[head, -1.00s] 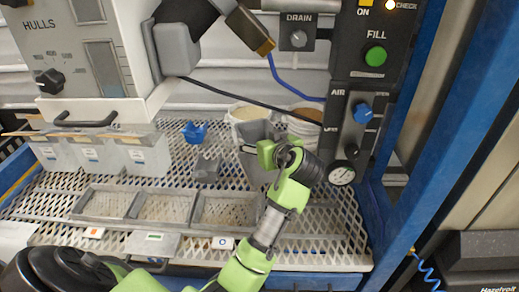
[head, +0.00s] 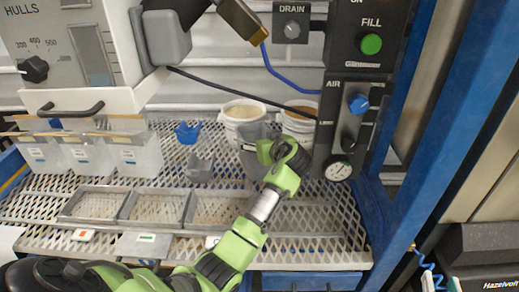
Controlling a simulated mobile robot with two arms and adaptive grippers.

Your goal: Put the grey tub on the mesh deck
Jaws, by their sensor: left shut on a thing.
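The grey tub (head: 254,162) is in the middle of the head view, in front of a white bucket. My left gripper (head: 266,151) is shut on it, at its upper right side. The gripper's green and black body hides part of the tub. The mesh deck (head: 322,222) is a perforated metal shelf spreading below and around the tub. I cannot tell whether the tub's base touches the deck. My right gripper is not in view.
Two white buckets (head: 243,112) stand behind the tub. A blue scoop-like piece (head: 188,132) and a small grey block (head: 199,168) are to its left. Shallow grey trays (head: 97,205) line the left front, with clear bins (head: 137,155) behind. The right front deck is bare.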

